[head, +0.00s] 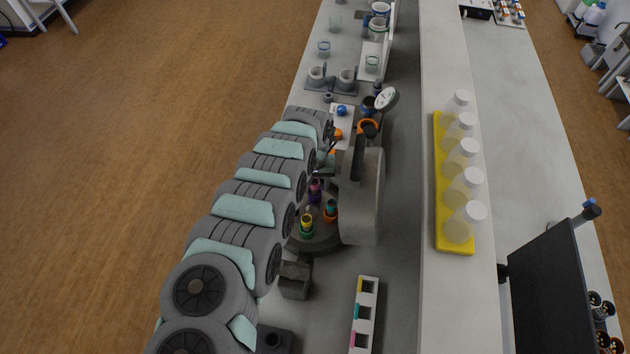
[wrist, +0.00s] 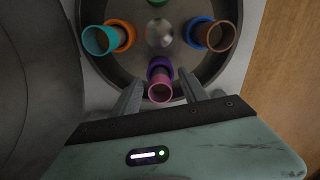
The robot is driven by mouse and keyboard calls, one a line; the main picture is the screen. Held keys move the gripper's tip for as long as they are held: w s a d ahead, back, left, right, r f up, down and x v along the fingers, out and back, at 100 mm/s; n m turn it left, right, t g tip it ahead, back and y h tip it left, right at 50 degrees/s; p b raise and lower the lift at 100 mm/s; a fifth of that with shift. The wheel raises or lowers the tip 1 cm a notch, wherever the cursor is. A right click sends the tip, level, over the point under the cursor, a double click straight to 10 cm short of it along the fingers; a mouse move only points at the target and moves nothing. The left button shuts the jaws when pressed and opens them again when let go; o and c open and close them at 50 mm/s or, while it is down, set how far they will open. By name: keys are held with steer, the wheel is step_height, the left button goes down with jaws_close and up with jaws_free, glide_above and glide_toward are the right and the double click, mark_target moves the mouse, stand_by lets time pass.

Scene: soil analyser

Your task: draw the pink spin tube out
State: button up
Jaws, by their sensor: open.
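The pink spin tube (wrist: 160,91) stands in a purple holder (wrist: 159,69) in the round grey rotor (wrist: 112,72) in the wrist view. My gripper (wrist: 162,86) is open, with one finger on each side of the pink tube and gaps between. In the head view the pink tube (head: 315,184) shows small in the rotor, and my gripper is mostly hidden by my arm there. A teal tube (wrist: 98,41) in an orange holder and a brown tube (wrist: 220,37) in a blue holder sit at the rotor's sides.
A yellow tube in a green holder (head: 306,227) is also in the rotor. A grey machine housing (head: 361,200) stands right beside it. A white rack (head: 362,318) with coloured marks lies nearer. A yellow tray (head: 455,251) of bottles stands on the ledge at right.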

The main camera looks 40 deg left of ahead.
jaws_close()
stand_by(0.6)
stand_by(0.7)
steer(key=shift+r+p, duration=0.75)
steer(key=shift+p, duration=0.1)
stand_by(0.5)
steer(key=shift+r+p, duration=2.8)
steer(key=shift+r, duration=0.45)
